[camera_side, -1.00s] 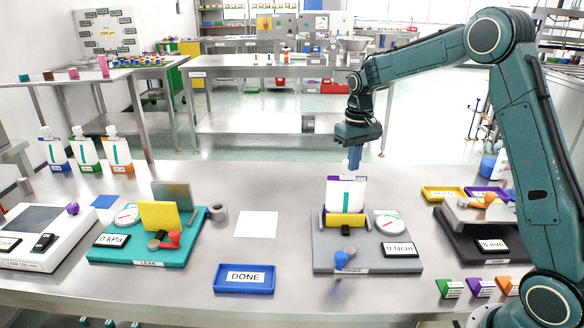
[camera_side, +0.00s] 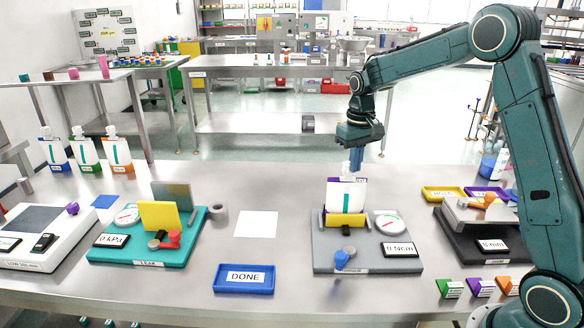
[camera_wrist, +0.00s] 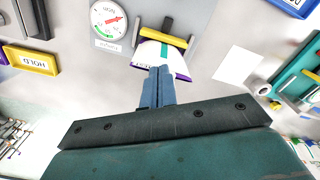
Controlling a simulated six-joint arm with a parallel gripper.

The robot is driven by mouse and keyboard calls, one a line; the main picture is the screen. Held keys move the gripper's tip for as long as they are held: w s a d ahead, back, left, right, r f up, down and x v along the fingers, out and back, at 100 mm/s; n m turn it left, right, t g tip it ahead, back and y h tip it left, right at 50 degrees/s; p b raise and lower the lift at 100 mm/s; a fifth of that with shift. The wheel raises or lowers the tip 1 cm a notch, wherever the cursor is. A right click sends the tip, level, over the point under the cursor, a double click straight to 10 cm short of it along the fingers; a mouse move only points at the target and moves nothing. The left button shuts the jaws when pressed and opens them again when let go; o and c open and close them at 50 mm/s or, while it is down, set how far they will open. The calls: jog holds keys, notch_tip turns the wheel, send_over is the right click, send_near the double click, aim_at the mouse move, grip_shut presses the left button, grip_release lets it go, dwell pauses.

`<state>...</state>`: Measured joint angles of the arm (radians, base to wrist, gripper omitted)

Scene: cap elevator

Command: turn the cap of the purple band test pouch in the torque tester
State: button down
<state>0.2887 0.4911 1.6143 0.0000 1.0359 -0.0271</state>
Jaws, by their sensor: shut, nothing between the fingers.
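The pouch (camera_side: 346,197) stands upright in the yellow clamp (camera_side: 345,219) of the grey torque tester (camera_side: 330,256). It is white with a teal stripe, and a purple edge shows in the wrist view (camera_wrist: 181,73). My gripper (camera_side: 356,154) points down just above the pouch's top, fingers shut with nothing between them. In the wrist view the blue fingers (camera_wrist: 158,85) lie together over the pouch's top end and hide the cap there. The tester's dial (camera_side: 391,224) and its "0 Ncm" display (camera_side: 401,250) sit to the right of the clamp. A blue knob (camera_side: 341,259) is at its front.
A teal leak tester (camera_side: 140,255) with a yellow plate stands left. A blue DONE tray (camera_side: 244,279) lies front centre. Yellow and purple trays (camera_side: 442,192) and a dark tester (camera_side: 470,245) are right. Three pouches (camera_side: 86,152) stand back left. The bench between the testers is mostly clear.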

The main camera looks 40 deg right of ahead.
jog(key=shift+r, duration=0.15)
notch_tip(320, 180, up, 6)
jog(key=shift+f, duration=0.15)
dwell(0.4)
jog(key=shift+s+d+r, duration=0.15)
jog(key=shift+s+r, duration=0.1)
jog(key=shift+r, duration=0.2)
jog(key=shift+f, duration=0.15)
notch_tip(320, 180, down, 7)
dwell(0.7)
